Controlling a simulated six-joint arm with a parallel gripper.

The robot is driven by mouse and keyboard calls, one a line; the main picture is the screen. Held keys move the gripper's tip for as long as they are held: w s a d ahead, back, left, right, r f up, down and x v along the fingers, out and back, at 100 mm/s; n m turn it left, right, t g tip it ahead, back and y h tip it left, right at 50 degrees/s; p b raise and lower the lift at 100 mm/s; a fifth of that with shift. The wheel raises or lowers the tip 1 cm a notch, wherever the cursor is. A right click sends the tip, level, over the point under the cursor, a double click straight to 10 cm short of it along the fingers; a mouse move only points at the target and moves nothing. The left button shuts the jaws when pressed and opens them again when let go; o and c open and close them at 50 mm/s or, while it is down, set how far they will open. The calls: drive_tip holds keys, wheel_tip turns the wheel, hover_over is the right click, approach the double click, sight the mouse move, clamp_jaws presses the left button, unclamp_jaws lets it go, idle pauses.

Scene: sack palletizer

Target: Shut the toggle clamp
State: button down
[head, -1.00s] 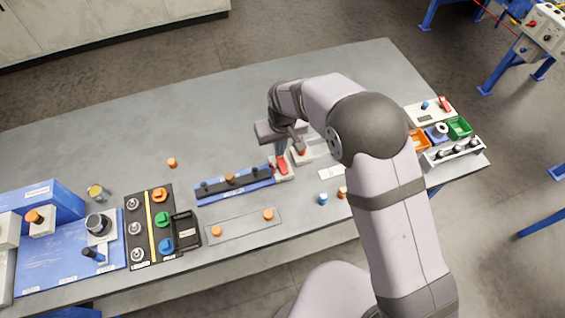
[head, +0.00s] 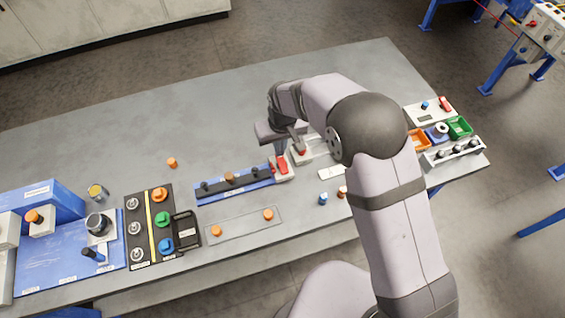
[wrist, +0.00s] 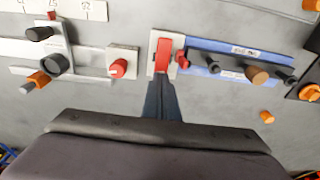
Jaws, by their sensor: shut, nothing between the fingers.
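The toggle clamp is a red lever (head: 282,166) on a pale base plate at the right end of a blue rail. In the wrist view the red lever (wrist: 163,56) stands out from its white plate, with a smaller red part (wrist: 181,57) beside it at the rail's end. My gripper (head: 279,148) is just behind and above the clamp in the head view. In the wrist view its dark fingers (wrist: 162,88) are closed together and empty, their tips at the lever's near end. I cannot tell whether they touch it.
The blue rail (head: 213,190) carries dark knobs and a brown knob. A plate with a red knob (wrist: 118,68) stands close beside the clamp. A flat grey plate with orange pegs (head: 217,231) lies in front.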

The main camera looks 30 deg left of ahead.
drive_tip(key=shift+f+b, duration=0.45)
drive_tip(key=shift+f, duration=0.4)
idle(0.3)
drive_tip(key=shift+r+p, duration=2.55)
drive_tip(key=shift+r, duration=1.05)
